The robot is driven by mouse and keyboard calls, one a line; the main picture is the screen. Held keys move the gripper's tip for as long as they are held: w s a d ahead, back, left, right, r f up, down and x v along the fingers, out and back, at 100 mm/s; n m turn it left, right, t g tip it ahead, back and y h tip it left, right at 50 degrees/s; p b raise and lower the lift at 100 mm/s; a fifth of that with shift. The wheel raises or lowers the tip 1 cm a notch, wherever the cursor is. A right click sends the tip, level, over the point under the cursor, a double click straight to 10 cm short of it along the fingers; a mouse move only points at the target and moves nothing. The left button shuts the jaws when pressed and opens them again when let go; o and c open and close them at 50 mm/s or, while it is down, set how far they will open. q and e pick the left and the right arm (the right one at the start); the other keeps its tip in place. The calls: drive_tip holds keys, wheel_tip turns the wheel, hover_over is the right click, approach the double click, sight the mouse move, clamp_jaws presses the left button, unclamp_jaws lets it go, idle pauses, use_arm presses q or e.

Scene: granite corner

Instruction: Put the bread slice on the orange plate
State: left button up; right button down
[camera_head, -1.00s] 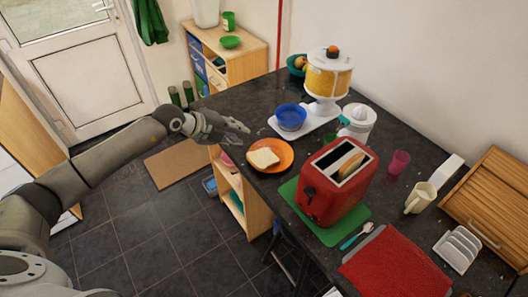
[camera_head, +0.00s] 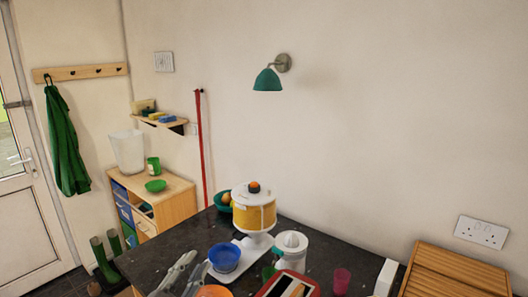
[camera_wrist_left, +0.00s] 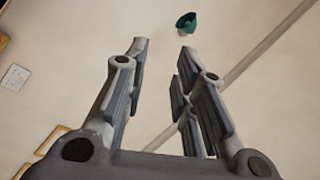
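The orange plate (camera_head: 213,291) shows only as a sliver at the bottom edge of the head view, on the dark worktop. The bread slice is out of the picture in both current views. My left gripper (camera_head: 198,258) is beside the blue bowl, on its left in the picture, above the plate's visible edge. Its two fingers stand apart. In the left wrist view, the left gripper (camera_wrist_left: 164,48) is open with nothing between its fingers. My right gripper is in neither view.
A blue bowl (camera_head: 225,257), a yellow-bodied appliance (camera_head: 254,215) and a white juicer (camera_head: 291,247) stand close by. The red toaster (camera_head: 289,286) is cut off below. A pink cup (camera_head: 341,280) stands to the right. A green lamp (camera_head: 267,80) hangs on the wall.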

use_arm(q)
drive_tip(key=s+a+f+n+g+y, duration=0.4)
drive_tip(key=s+a+f+n+y, duration=0.1)
drive_tip(key=s+f+n, duration=0.15)
drive_tip(key=s+a+f+n+g+y, duration=0.3)
drive_tip(key=s+a+f+n+y, duration=0.15)
drive_tip(key=f, duration=0.35)
drive_tip(key=s+d+f+g+h, duration=0.1)
drive_tip(key=s+d+f+g, duration=0.3)
drive_tip(key=s, duration=0.6)
drive_tip(key=s+d+f+g+h, duration=0.15)
drive_tip(key=s+f+g, duration=0.35)
drive_tip(key=s, duration=0.5)
wheel_tip(320, 180, down, 32)
drive_tip(key=b, duration=0.7)
drive_tip(key=s+a+f+g+b, duration=0.1)
drive_tip(key=s+f+b, duration=0.2)
drive_tip(key=s+f, duration=0.5)
drive_tip(key=s+a+f+g+b, duration=0.1)
drive_tip(key=s+f+b, duration=0.3)
drive_tip(key=s+f, duration=0.5)
wheel_tip(320, 180, down, 8)
drive_tip(key=shift+s+a+r, duration=0.2)
drive_tip(key=shift+a, duration=0.55)
